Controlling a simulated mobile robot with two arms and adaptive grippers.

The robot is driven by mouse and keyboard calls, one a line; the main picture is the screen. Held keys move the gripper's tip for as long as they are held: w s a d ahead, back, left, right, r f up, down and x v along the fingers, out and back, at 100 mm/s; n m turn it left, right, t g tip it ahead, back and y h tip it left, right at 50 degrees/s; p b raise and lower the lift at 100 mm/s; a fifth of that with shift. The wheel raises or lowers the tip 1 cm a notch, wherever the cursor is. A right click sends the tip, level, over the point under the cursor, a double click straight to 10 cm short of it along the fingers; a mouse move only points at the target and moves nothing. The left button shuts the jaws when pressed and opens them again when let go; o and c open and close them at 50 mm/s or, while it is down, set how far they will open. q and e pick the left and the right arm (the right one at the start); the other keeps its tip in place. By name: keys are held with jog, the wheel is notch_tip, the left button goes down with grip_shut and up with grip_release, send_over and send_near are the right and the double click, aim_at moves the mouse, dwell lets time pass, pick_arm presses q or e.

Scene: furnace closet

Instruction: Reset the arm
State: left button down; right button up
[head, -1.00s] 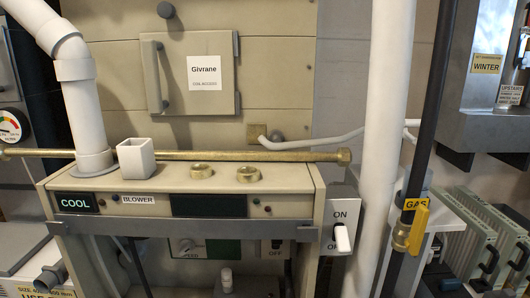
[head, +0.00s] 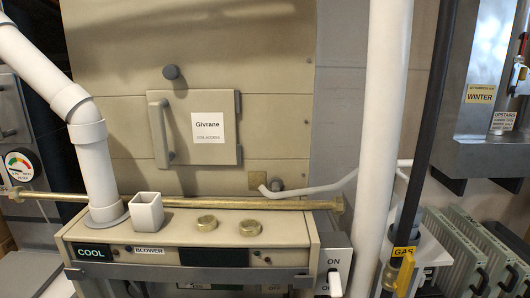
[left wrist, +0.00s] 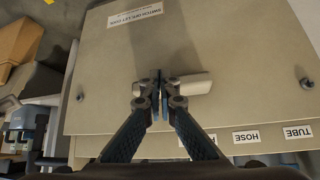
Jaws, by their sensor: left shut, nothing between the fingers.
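My left gripper (left wrist: 160,92) shows in the left wrist view, shut with nothing between its fingers. Neither gripper nor arm shows in the head view, and my right gripper is out of sight.
A white pipe (head: 382,130), black pipe (head: 428,120) and yellow gas valve (head: 404,274) stand right. An ON switch (head: 335,283) is low.

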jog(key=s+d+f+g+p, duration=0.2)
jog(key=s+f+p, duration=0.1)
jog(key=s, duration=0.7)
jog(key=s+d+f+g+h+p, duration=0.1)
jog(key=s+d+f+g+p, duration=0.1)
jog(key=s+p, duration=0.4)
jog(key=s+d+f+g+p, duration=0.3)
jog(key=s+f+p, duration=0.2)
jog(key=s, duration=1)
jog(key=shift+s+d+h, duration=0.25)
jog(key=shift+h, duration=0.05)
pick_arm(q)
jog(key=s+a+f+g, duration=0.2)
jog(key=s+f, duration=0.1)
jog(key=s, duration=0.7)
jog(key=s+a+f+g+y, duration=0.1)
jog(key=s+a+f+g, duration=0.2)
jog(key=s, duration=0.8)
jog(key=s+a+f+g, duration=0.2)
jog(key=s+f, duration=0.2)
jog(key=s, duration=0.7)
jog(key=shift+a+f+y, duration=0.25)
jog(key=shift+a+y, duration=0.05)
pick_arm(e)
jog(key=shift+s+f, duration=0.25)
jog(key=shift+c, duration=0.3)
